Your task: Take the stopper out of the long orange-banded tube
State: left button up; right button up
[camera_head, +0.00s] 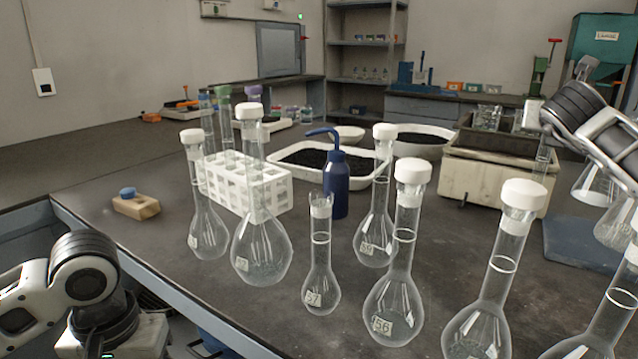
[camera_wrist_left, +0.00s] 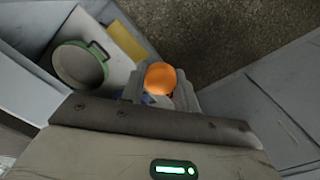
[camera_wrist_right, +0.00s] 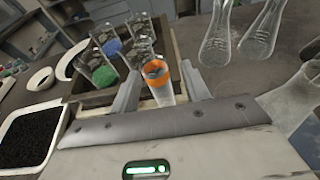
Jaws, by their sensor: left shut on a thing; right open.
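My left gripper (camera_wrist_left: 160,92) is shut on an orange stopper (camera_wrist_left: 160,78), whose round top shows between the fingers in the left wrist view. Floor and a cabinet lie below it, clear of the bench top. The orange-banded tube (camera_wrist_right: 157,78) is clear glass and stands between the fingers of my right gripper (camera_wrist_right: 158,88), which is open around it. Its mouth shows no stopper. In the head view a narrow clear tube (camera_head: 541,157) shows below my right arm; its band cannot be made out. The left gripper's fingers are outside the head view.
Several stoppered flasks (camera_head: 263,245) fill the front of the bench. A white rack (camera_head: 270,192), a blue wash bottle (camera_head: 337,185) and a black-filled tray (camera_head: 285,161) stand behind. Beakers (camera_wrist_right: 137,28) with blue and green items sit in a box beside the tube. More flasks (camera_wrist_right: 218,45) stand close by.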

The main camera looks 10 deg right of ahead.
jog(key=shift+w, duration=0.1)
jog(key=shift+c, duration=0.4)
grip_shut()
